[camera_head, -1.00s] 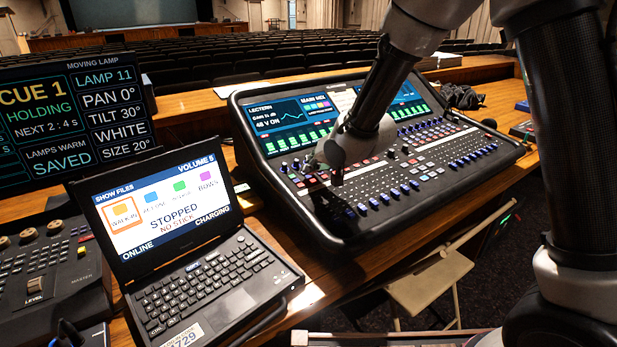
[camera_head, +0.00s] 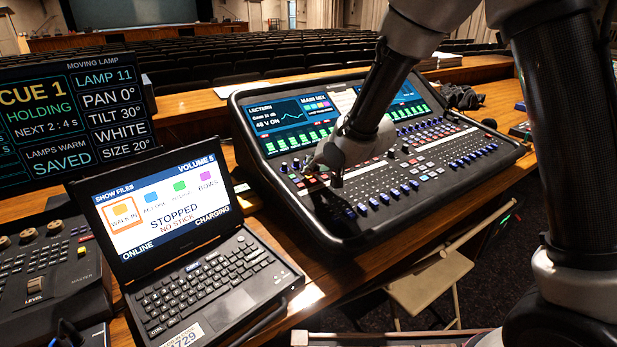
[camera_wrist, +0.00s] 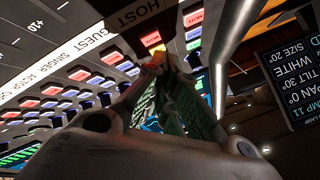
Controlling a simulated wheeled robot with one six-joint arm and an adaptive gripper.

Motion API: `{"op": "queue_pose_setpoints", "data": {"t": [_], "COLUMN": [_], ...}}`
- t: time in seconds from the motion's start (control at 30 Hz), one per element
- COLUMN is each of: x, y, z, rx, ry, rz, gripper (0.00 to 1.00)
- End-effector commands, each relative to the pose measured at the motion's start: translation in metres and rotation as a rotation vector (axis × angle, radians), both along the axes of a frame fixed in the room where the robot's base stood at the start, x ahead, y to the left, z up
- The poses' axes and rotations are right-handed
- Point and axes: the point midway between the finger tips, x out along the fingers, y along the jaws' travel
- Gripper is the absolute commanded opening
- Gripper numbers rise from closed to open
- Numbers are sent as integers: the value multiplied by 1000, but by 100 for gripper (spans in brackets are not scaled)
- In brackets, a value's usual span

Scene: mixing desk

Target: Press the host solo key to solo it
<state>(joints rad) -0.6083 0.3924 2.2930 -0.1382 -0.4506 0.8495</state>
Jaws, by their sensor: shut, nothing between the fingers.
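The mixing desk (camera_head: 262,172) stands tilted on the wooden bench, with screens at its top and rows of coloured keys below. My gripper (camera_head: 337,180) is low over the left part of its key area. In the wrist view my gripper (camera_wrist: 156,64) is shut and empty, its fingertips together at the keys beside the HOST label (camera_wrist: 146,12). A yellow key (camera_wrist: 151,38) shows just beyond the tips, and an orange-red patch shows right at them. The fingers hide part of this column, so I cannot tell which key is the solo key or whether the tips touch it.
A laptop (camera_head: 205,285) showing STOPPED stands left of the desk. A cue monitor (camera_head: 75,125) stands behind it, and a lighting console (camera_head: 45,270) is at the far left. Neighbouring strips, including GUEST (camera_wrist: 91,38), lie close beside the fingertips.

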Motion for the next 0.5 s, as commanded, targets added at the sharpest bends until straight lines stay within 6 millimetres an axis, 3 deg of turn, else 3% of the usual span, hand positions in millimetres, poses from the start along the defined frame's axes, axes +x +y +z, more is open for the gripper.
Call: {"op": "queue_pose_setpoints", "data": {"t": [0.5], "x": [-1], "y": [-1], "z": [13], "rx": [0], "ry": [0], "rz": [0], "gripper": [0]}}
